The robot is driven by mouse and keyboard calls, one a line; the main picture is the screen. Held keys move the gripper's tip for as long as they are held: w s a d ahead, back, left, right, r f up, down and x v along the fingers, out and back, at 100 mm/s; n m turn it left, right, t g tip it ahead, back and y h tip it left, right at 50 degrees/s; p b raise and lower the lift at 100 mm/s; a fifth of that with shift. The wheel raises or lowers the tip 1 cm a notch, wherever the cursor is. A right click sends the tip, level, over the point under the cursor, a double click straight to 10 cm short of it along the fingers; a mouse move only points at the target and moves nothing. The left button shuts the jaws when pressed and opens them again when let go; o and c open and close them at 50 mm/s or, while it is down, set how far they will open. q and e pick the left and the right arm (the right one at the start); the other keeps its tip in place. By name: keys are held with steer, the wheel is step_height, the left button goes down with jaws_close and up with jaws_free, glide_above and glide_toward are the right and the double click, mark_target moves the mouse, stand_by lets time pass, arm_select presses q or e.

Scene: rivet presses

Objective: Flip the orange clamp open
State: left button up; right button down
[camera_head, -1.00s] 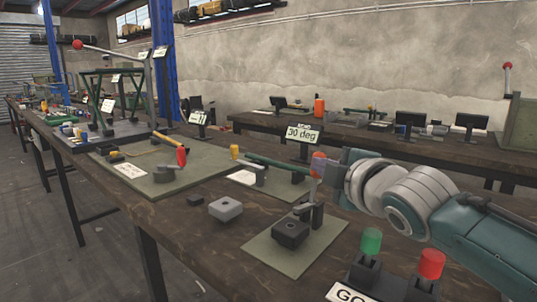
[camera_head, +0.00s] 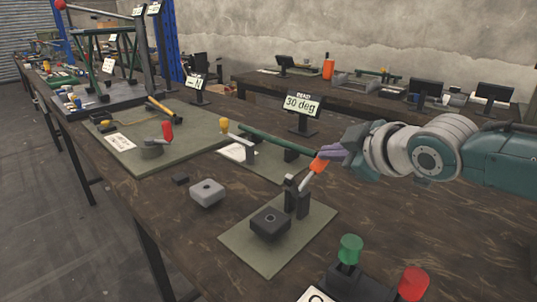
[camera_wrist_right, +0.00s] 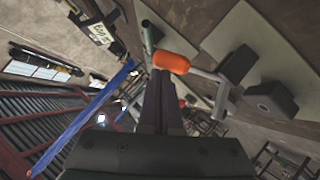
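The orange clamp is a toggle clamp with an orange-gripped handle (camera_head: 318,166) and grey metal linkage (camera_head: 297,199) on a green-grey base plate (camera_head: 265,258). Its handle leans up and to the right. A dark block (camera_head: 270,224) sits on the plate in front of the linkage. My right gripper (camera_head: 330,153) reaches in from the right with its fingertips at the orange grip. In the right wrist view the orange grip (camera_wrist_right: 171,62) lies across the tips of the fingers (camera_wrist_right: 160,95), which look closed together, not wrapped around it. My left gripper is not in view.
A grey block (camera_head: 207,193) and a small black piece (camera_head: 180,180) lie left of the plate. A "30 deg" sign (camera_head: 303,105) and a green bar (camera_head: 262,140) stand behind. Green (camera_head: 350,249) and red (camera_head: 412,283) buttons are at the front right.

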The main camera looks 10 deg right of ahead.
steer(key=shift+w+d+f, duration=0.2)
steer(key=shift+f, duration=0.1)
steer(key=shift+d+f+b, duration=0.2)
steer(key=shift+b, duration=0.1)
stand_by(0.3)
steer(key=s+d+r+p, duration=0.2)
steer(key=s+r+p, duration=0.6)
steer(key=r, duration=0.1)
steer(key=shift+s+d+r, duration=0.25)
steer(key=shift+s+r, duration=0.1)
steer(key=shift+s, duration=0.05)
